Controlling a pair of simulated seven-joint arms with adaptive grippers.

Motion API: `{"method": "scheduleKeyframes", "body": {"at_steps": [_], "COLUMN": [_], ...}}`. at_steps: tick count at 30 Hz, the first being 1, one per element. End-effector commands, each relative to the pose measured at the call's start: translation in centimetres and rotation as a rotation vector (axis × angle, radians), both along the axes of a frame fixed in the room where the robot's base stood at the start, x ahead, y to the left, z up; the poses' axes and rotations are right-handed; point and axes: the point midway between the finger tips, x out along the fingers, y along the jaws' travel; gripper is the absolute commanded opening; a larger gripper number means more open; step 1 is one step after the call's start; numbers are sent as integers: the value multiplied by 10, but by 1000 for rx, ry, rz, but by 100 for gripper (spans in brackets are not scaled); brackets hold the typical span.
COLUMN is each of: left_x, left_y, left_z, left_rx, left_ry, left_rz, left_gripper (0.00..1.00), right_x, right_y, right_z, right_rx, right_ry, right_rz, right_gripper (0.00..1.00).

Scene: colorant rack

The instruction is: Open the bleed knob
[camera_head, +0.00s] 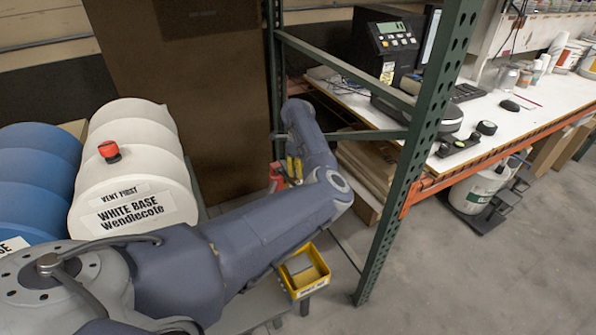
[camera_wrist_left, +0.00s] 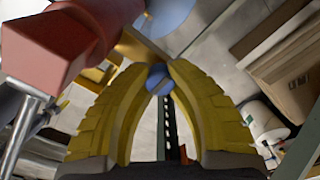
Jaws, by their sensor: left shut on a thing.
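My left gripper (camera_head: 294,170) shows as small yellow fingers beyond my arm, beside a red fitting (camera_head: 276,178) largely hidden behind the arm. In the left wrist view, the two yellow fingers (camera_wrist_left: 160,75) arch together at their tips. They are shut on a small blue knob-like piece (camera_wrist_left: 160,84). The red fitting (camera_wrist_left: 50,50) fills the upper left there, close to the fingers, with a silver rod below it. I cannot tell how the blue piece joins the fitting. A white drum (camera_head: 137,165) marked "VENT FIRST" and "WHITE BASE" has a red cap (camera_head: 110,151) on top. My right gripper is not in view.
A yellow bin (camera_head: 322,266) sits below my arm. A green rack post (camera_head: 405,170) stands right of the gripper. A bench (camera_head: 535,105) carries a scale and cans. The floor at lower right is clear.

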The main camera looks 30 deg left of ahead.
Motion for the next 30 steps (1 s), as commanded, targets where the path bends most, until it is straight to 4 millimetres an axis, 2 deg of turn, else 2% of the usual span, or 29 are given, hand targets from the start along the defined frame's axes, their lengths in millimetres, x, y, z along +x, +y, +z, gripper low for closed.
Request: {"method": "scheduleKeyframes", "body": {"at_steps": [6, 7, 15, 25, 30], "left_x": [0, 0, 0, 0, 1], "left_y": [0, 0, 0, 0, 0], "left_z": [0, 0, 0, 3, 22], "left_rx": [0, 0, 0, 0, 0], "left_ry": [0, 0, 0, -1, -3], "left_rz": [1, 1, 0, 0, 1], "left_gripper": [0, 20, 51, 52, 52], "right_x": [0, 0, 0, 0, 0], "right_y": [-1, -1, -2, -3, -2], "right_z": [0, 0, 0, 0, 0], "right_rx": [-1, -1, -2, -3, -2], "right_ry": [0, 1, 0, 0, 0], "right_rz": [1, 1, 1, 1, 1], "right_gripper": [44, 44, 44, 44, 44]}}
